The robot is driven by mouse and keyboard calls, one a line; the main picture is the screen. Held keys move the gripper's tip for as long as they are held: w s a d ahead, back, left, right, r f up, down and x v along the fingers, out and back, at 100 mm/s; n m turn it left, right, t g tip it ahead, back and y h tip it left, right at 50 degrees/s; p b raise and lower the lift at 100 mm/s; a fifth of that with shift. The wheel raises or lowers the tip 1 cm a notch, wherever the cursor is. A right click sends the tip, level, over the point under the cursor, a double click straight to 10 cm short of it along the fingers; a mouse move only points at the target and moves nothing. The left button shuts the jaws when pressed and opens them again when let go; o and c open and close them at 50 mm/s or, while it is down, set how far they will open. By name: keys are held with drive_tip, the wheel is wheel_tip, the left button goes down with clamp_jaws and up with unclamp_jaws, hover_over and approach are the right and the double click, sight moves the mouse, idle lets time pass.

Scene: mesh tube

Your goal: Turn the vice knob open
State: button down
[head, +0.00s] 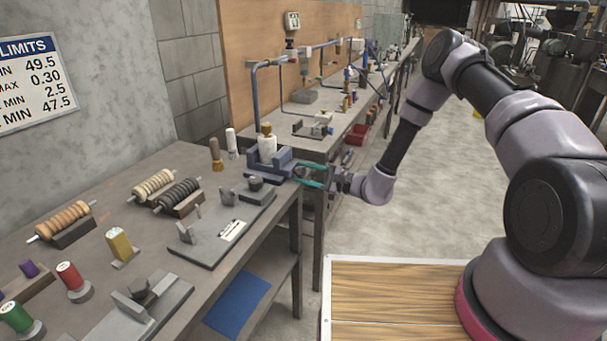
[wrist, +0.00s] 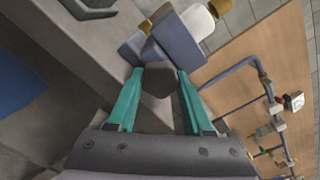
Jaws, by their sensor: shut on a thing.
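The vice (head: 263,165) is a blue-grey block at the right edge of the near workbench. A white cylinder (head: 267,147) with a brown top stands between its jaws. My gripper (head: 306,173) has teal fingers and reaches the vice from the right. In the wrist view the dark faceted vice knob (wrist: 158,82) sits between the two teal fingertips, and my gripper is shut on it. The vice (wrist: 176,42) is just beyond the knob there. In the head view the knob is mostly hidden by the fingers.
The workbench (head: 150,240) carries several spools, a grey plate fixture (head: 222,232) and coil racks (head: 178,194). A second bench (head: 335,118) with blue pipework stands behind. A blue sheet (head: 238,303) lies on the lower shelf. The floor (head: 440,200) right of the benches is clear.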

drive_tip(key=shift+d+f, duration=0.1)
drive_tip(key=shift+f, duration=0.05)
drive_tip(key=shift+c, duration=1.5)
unclamp_jaws()
drive_tip(key=shift+s, duration=0.1)
drive_tip(key=v, duration=1)
drive_tip(key=shift+d, duration=0.35)
drive_tip(key=shift+s, duration=0.1)
drive_tip(key=s+d+r+n+g+h, duration=0.25)
drive_tip(key=s+r+n+g, duration=0.2)
drive_tip(key=r, duration=0.65)
drive_tip(key=s+d+r+n+g+h, duration=0.25)
drive_tip(key=s+r+n, duration=0.2)
drive_tip(key=r, duration=0.75)
drive_tip(key=s+d+r+t+h, duration=0.4)
drive_tip(key=s+d+r+h, duration=0.1)
drive_tip(key=s+d+r, duration=0.2)
drive_tip(key=s+d+r+t+h, duration=0.4)
drive_tip(key=s+d+r, duration=0.3)
drive_tip(key=d+r, duration=0.2)
wheel_tip(320, 180, up, 3)
drive_tip(key=shift+f+h, duration=0.2)
drive_tip(key=shift+h, duration=0.3)
